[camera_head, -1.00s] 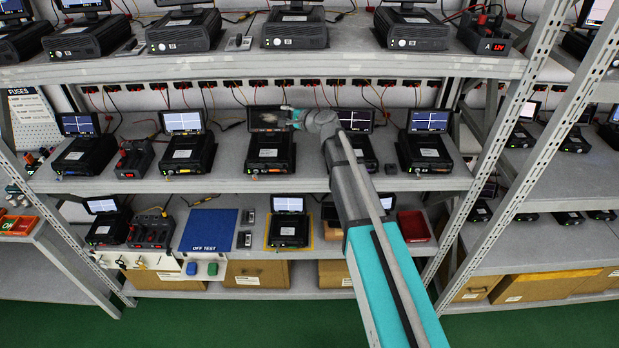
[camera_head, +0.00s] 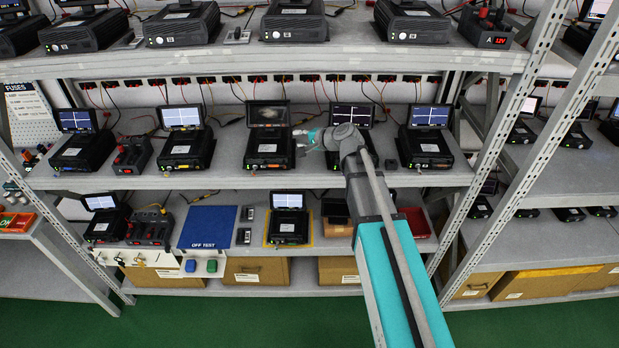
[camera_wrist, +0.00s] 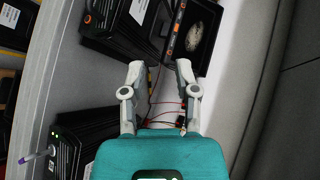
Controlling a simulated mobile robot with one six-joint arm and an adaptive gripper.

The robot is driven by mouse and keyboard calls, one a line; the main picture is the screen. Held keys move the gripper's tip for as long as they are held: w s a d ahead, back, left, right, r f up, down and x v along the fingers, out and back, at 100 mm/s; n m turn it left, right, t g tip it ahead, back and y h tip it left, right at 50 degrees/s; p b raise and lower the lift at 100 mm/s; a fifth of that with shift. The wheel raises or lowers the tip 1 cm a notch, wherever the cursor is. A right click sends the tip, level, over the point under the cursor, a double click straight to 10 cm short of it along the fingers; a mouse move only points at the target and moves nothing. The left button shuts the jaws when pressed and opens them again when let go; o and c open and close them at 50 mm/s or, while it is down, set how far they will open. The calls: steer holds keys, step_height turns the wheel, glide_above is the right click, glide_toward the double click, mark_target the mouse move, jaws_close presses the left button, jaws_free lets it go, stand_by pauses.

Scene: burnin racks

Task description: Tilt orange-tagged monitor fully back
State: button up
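The orange-tagged monitor (camera_head: 268,113) is a dark screen showing a pale blurred shape. It stands raised on its black unit (camera_head: 266,155), third from the left on the middle shelf. In the wrist view the monitor (camera_wrist: 200,35) is at the top, with orange marks on its frame, and its unit (camera_wrist: 118,38) carries an orange label. My gripper (camera_head: 301,139) is to the right of and slightly below this monitor in the head view, apart from it. The wrist view shows the gripper (camera_wrist: 160,70) open and empty, its fingertips short of the monitor's edge. The exact tilt cannot be told.
Neighbouring units with lit monitors stand left (camera_head: 182,117) and right (camera_head: 430,117); another monitor (camera_head: 352,116) is just behind my arm. Red and black cables hang behind the shelf and below the fingers in the wrist view. The upper shelf (camera_head: 300,60) is close overhead.

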steer(key=s+d+f+n+g+h+b, duration=0.2)
steer(key=s+d+f+n+b, duration=0.1)
steer(key=s+f, duration=0.4)
steer(key=shift+s+f+n+g, duration=0.3)
steer(key=shift+f+g, duration=0.1)
steer(key=shift+f, duration=0.3)
steer(key=s+d+f+n+g+h+b, duration=0.2)
steer(key=s+d+f, duration=0.4)
steer(key=s, duration=0.3)
steer(key=s+d+f+n+g+h+b, duration=0.3)
steer(key=s+d+f+h+b, duration=0.2)
steer(key=s, duration=0.4)
step_height(320, 180, down, 3)
steer(key=shift+s+d+r+g+h+b, duration=0.1)
steer(key=shift+s+d+g+h+b, duration=0.3)
steer(key=shift+d, duration=0.4)
steer(key=shift+a, duration=0.1)
